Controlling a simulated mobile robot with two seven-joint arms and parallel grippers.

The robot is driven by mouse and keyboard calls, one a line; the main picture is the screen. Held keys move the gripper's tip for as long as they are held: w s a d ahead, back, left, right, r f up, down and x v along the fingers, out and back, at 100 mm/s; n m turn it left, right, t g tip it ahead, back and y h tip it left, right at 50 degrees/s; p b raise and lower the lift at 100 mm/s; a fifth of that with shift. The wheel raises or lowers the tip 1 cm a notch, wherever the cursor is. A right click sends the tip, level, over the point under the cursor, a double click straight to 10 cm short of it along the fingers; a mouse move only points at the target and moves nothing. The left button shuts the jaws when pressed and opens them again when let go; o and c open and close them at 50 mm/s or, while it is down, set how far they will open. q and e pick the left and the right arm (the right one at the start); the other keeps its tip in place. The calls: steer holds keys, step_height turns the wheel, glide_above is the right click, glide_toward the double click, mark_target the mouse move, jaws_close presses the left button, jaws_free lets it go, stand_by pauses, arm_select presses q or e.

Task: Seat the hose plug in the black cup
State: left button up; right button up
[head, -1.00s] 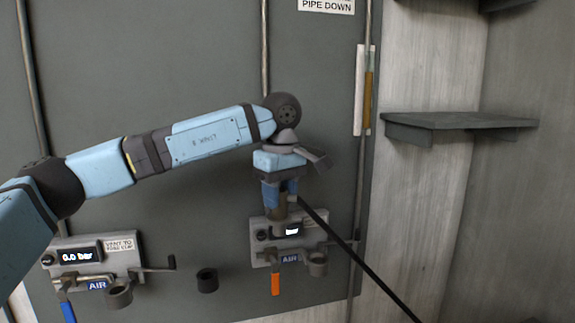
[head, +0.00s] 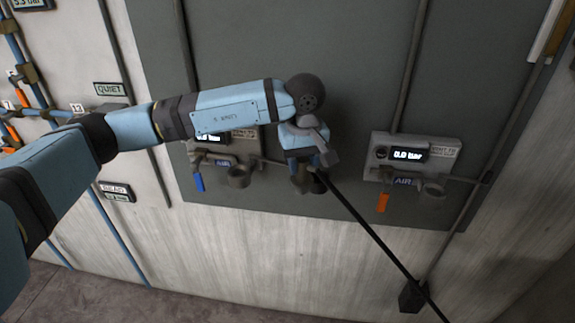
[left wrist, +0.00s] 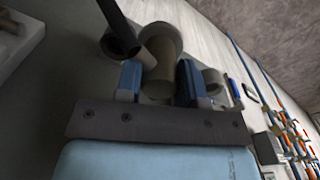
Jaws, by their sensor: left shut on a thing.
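My left gripper (head: 304,165) is shut on the hose plug (head: 299,184), in front of the grey panel between the two air stations. In the left wrist view the brown plug (left wrist: 159,76) sits between the blue fingers. The black hose (head: 372,236) leaves the plug's side and hangs down to the right. The black cup (head: 318,187) shows as a dark patch close beside the plug, mostly hidden by the gripper and plug. A round rim shows just beyond the plug in the wrist view. I cannot tell whether plug and cup touch. My right gripper is out of view.
The left air station (head: 217,158), with a blue handle and grey cup (head: 240,178), is close left of the gripper. The right station (head: 414,155), with an orange handle and another cup (head: 432,191), is farther right.

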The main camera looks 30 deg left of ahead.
arm_select(q)
steer(key=w+d+r+n+p, duration=0.2)
steer(key=w+r+n+p, duration=0.35)
steer(key=n, duration=0.25)
step_height(320, 180, down, 8)
steer(key=w+n+b, duration=0.2)
steer(key=b, duration=0.1)
steer(key=shift+a, duration=0.15)
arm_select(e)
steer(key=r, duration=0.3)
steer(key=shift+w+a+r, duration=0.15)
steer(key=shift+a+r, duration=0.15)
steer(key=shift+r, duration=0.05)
arm_select(q)
steer(key=shift+r, duration=0.1)
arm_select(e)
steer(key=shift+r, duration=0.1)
arm_select(q)
steer(key=shift+f+b, duration=0.25)
steer(key=shift+b, duration=0.05)
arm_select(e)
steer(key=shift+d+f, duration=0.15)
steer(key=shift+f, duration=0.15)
arm_select(q)
steer(key=shift+f, duration=0.2)
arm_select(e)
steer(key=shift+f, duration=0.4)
